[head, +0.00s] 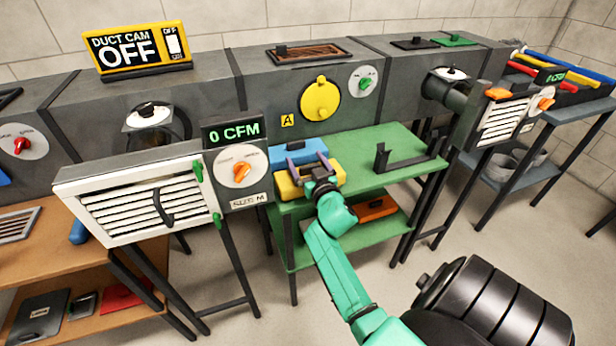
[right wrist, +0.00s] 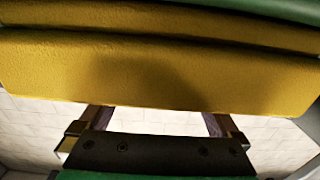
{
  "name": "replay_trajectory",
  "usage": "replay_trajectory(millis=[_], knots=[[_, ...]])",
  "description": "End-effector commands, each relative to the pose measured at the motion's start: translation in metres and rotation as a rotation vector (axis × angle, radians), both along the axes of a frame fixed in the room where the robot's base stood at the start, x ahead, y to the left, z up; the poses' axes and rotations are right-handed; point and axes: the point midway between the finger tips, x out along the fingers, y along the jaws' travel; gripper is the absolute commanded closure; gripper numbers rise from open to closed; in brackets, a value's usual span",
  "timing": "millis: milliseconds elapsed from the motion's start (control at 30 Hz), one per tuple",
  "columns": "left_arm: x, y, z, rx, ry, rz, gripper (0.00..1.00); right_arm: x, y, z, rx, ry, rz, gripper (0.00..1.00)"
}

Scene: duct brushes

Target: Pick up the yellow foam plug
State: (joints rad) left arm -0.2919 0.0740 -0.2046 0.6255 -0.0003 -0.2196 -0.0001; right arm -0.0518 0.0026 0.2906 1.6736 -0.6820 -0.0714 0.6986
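The yellow foam plug (head: 296,188) is a block lying on the green table, in front of a blue block (head: 290,153). In the right wrist view, yellow foam (right wrist: 160,75) fills the upper part of the picture. My right gripper (head: 308,166) is over the yellow plug, at the end of the green arm. Its two fingers stand well apart, and they show in the right wrist view (right wrist: 153,118) with their tips hidden behind the foam's edge. Contact cannot be told. My left gripper is not in view.
A black bracket (head: 408,158) stands on the table's right side. An orange item (head: 376,209) lies on the lower shelf. A white louvred grille (head: 150,203) and a 0 CFM panel (head: 235,160) stand left of the table. A yellow round cover (head: 320,99) is on the duct behind.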

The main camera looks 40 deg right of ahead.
Motion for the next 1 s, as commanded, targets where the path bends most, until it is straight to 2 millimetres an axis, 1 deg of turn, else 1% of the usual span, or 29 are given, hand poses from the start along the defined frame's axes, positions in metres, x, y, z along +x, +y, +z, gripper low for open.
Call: replay_trajectory(millis=[33,67,100,167,200,233,467,567,633,667,767,867,900,1000], knots=[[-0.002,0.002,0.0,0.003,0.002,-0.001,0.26,0.0,0.0,0.0,0.0,0.0,0.0,0.23],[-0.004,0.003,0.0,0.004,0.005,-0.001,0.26,0.0,0.0,0.0,0.0,0.0,0.0,0.34],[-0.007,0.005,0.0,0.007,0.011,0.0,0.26,0.0,0.0,0.0,0.0,0.0,0.0,0.5],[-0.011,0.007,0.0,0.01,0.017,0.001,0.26,0.0,0.0,0.0,0.0,0.0,0.0,0.73],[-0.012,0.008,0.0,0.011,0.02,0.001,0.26,0.0,0.0,0.0,0.0,0.0,0.0,0.88],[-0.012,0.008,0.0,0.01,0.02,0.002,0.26,0.0,0.0,0.0,0.0,0.001,0.0,0.97],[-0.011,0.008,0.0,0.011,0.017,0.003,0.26,0.0,0.0,-0.001,0.001,0.005,-0.001,0.97],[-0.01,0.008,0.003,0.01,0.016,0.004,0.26,0.0,-0.001,0.005,-0.001,0.004,-0.001,0.97],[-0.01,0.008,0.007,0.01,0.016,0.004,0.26,0.0,-0.001,0.015,-0.003,0.003,-0.001,0.97],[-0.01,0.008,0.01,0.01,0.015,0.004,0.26,0.0,-0.001,0.021,-0.004,0.003,0.0,0.97],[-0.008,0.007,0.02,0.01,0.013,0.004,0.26,0.0,-0.001,0.047,-0.006,0.0,0.0,0.97],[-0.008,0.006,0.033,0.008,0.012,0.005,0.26,0.0,0.0,0.084,-0.008,-0.002,0.002,0.97],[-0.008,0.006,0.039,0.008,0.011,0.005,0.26,0.0,0.001,0.101,-0.009,-0.003,0.004,0.97],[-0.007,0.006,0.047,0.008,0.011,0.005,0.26,0.0,0.0,0.139,-0.007,-0.004,0.002,0.97]])
